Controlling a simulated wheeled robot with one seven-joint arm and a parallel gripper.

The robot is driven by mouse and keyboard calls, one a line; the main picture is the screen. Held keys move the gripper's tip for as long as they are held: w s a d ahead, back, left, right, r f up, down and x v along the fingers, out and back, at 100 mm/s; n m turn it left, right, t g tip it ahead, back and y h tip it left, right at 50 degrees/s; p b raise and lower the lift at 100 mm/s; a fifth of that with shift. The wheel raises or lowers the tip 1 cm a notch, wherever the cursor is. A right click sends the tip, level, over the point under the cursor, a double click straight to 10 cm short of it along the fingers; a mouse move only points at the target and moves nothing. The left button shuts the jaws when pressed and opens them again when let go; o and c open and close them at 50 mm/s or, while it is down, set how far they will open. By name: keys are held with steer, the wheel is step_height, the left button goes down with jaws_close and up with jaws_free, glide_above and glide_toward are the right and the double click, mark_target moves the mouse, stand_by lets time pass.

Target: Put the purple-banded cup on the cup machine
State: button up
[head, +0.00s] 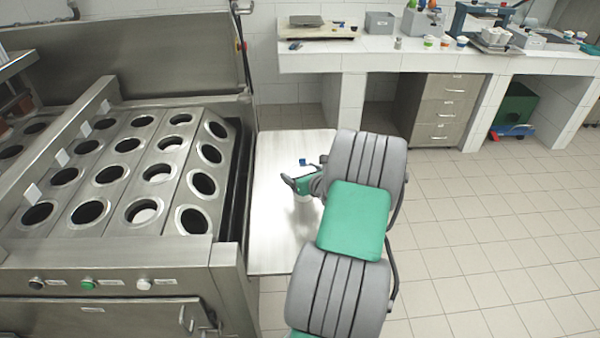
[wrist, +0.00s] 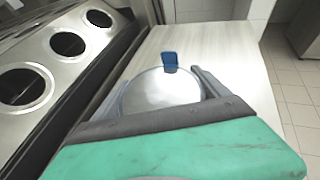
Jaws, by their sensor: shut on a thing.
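My gripper (head: 299,176) is over the pale side table, right of the cup machine (head: 227,262). It is shut around a pale, round-topped cup (wrist: 160,92), which sits between its two fingers in the wrist view. A small blue tab (wrist: 170,62) shows at the cup's far edge. No purple band can be made out, as the gripper hides most of the side. I cannot tell whether the cup touches the table.
The machine's top has rows of round holes (head: 156,172), a few with something white inside. The side table (head: 272,240) is otherwise bare. At the back, a white-tiled bench (head: 370,58) carries a scale, boxes and several small cups (head: 445,41). Tiled floor on the right is open.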

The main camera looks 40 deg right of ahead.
steer(key=shift+r, duration=0.1)
steer(key=o, duration=1.7)
steer(key=shift+s+r, duration=0.1)
steer(key=shift+v, duration=5.9)
